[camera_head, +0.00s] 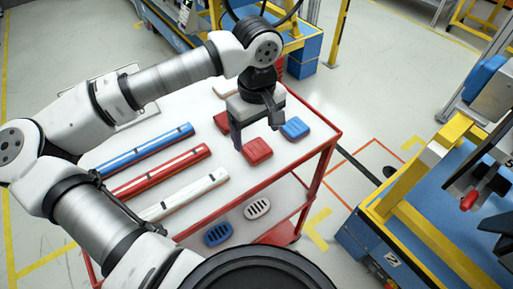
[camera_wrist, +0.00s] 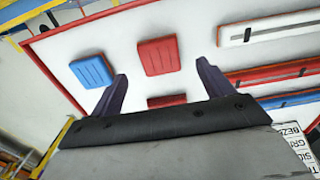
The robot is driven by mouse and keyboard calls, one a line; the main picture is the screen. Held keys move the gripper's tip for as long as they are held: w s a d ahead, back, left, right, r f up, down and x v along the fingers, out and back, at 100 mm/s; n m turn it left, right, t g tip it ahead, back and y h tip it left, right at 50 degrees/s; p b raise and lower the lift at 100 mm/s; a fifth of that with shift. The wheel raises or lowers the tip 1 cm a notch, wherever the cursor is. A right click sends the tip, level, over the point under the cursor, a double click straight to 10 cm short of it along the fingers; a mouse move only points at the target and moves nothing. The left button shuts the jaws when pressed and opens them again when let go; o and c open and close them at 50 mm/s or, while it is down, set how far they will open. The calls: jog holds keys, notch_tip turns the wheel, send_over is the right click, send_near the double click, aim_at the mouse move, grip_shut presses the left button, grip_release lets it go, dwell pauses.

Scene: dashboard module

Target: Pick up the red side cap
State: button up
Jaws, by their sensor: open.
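A red cap (camera_head: 257,152), a flat rounded block with grooves, lies on the white top of the cart (camera_head: 285,165). In the wrist view the red cap (camera_wrist: 158,56) sits ahead of the fingers, roughly between their lines. My gripper (camera_head: 256,136) is open and empty, pointing down above the table near this cap; it also shows in the wrist view (camera_wrist: 161,70). A second red piece (camera_head: 223,123) lies behind the gripper, partly hidden; the wrist view shows its edge (camera_wrist: 166,101). I cannot tell which red piece is the side cap.
A blue cap (camera_head: 295,128) lies right of the red one. Blue (camera_head: 140,149), red (camera_head: 160,171) and white (camera_head: 185,194) bars lie to the left. A yellow-framed station (camera_head: 425,225) stands at right.

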aim_at(256, 148)
notch_tip(256, 148, down, 5)
jog(key=shift+p, duration=0.85)
jog(key=c, duration=1.1)
jog(key=shift+r, duration=0.1)
